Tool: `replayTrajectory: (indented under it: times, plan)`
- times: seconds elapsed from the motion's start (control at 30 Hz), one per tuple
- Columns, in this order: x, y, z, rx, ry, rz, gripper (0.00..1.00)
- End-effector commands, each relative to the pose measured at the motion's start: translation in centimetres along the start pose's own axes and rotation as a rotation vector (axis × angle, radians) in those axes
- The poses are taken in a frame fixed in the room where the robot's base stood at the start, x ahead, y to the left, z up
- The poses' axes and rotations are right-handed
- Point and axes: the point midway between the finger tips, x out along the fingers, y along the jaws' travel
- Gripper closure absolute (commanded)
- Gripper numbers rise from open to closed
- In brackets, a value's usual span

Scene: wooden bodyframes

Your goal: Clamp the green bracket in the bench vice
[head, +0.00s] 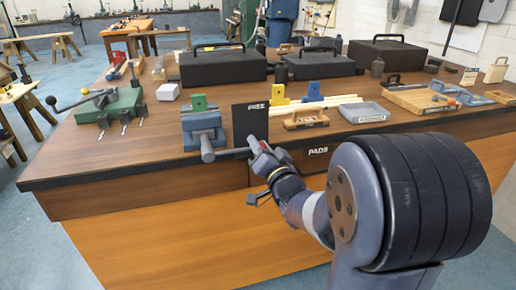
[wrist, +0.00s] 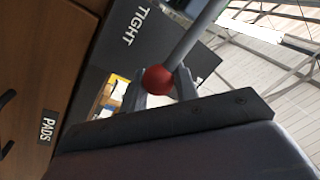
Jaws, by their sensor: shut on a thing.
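The green bracket (head: 199,103) stands upright at the top of the blue-grey bench vice (head: 204,130), near the bench's front edge. Its lower part is hidden by the vice, and I cannot tell how tightly the jaws press on it. A grey handle bar (head: 232,153) runs right from the vice's front screw. My gripper (head: 256,148) is at the right end of this bar. In the wrist view, my gripper (wrist: 160,88) is shut on the bar's end, at a red ball knob (wrist: 158,79) on the grey rod (wrist: 195,32).
A black panel (head: 250,124) marked FREE stands right of the vice; TIGHT shows on it in the wrist view. A wooden-handled tool (head: 306,119), grey tray (head: 363,112) and green-based clamp tool (head: 112,105) lie nearby. Black cases (head: 223,67) stand behind.

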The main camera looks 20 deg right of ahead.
Motion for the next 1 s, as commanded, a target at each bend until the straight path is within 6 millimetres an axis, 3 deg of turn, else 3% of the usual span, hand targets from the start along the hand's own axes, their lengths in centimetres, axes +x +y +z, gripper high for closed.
replayTrajectory:
  times: [0.03,0.4,1.0]
  plan:
    - [-0.3,0.8,1.4,0.038,-0.001,0.003,1.0]
    - [-0.6,2.1,3.9,0.283,0.048,0.009,1.0]
    - [-0.6,2.1,4.6,0.38,0.069,0.011,1.0]
